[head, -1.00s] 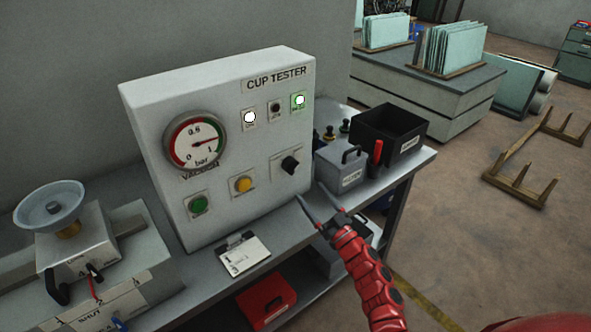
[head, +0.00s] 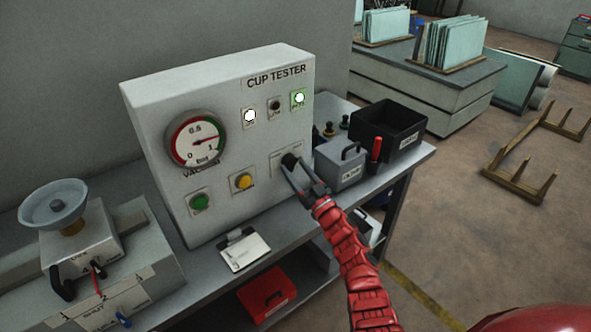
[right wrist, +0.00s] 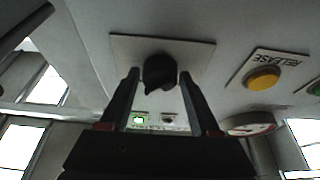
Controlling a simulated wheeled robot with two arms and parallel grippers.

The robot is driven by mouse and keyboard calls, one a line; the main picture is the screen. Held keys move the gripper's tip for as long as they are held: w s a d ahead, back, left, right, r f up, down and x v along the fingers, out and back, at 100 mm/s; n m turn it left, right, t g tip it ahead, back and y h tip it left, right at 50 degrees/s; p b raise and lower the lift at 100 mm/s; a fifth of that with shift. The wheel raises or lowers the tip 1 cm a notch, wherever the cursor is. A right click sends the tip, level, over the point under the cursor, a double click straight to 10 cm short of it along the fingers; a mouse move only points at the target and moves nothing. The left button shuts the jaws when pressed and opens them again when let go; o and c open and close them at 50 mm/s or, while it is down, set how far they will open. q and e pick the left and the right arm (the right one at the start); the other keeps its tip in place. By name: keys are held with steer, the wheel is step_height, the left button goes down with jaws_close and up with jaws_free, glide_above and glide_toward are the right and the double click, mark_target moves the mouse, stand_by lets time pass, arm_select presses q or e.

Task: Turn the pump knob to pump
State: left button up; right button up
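The cup tester (head: 245,150) is a pale box panel standing on the bench. Its black pump knob (head: 289,160) is at the lower right of the front, and it also shows in the right wrist view (right wrist: 160,71) on a pale plate. My right gripper (head: 292,170) is open at the knob, with one finger on each side of it. In the right wrist view (right wrist: 159,76) gaps show between both fingertips and the knob. The knob's label is hidden or unreadable. My left gripper is not in view.
A yellow release button (head: 243,181) and a green button (head: 200,202) sit left of the knob. The round gauge (head: 196,141) is above them. A grey box (head: 340,165) and a black bin (head: 388,130) stand to the right. A clipboard (head: 245,250) lies in front.

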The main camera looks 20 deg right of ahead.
jaws_close()
steer(key=shift+n, duration=0.4)
steer(key=shift+w+d+r+n+g+y+b, duration=0.15)
steer(key=shift+n+g+y+b, duration=1)
steer(key=shift+n, duration=2.45)
steer(key=shift+s+d+r+n+g+y+b, duration=0.1)
steer(key=shift+d+r+n+g+y+b, duration=0.25)
steer(key=shift+n+g+b, duration=1.85)
steer(key=shift+w+r+n+g+y+b, duration=0.1)
steer(key=shift+n+g+y+b, duration=1.15)
steer(key=shift+n, duration=3.75)
steer(key=shift+t+h+b, duration=0.45)
steer(key=shift+t+b, duration=0.15)
steer(key=shift+t, duration=0.1)
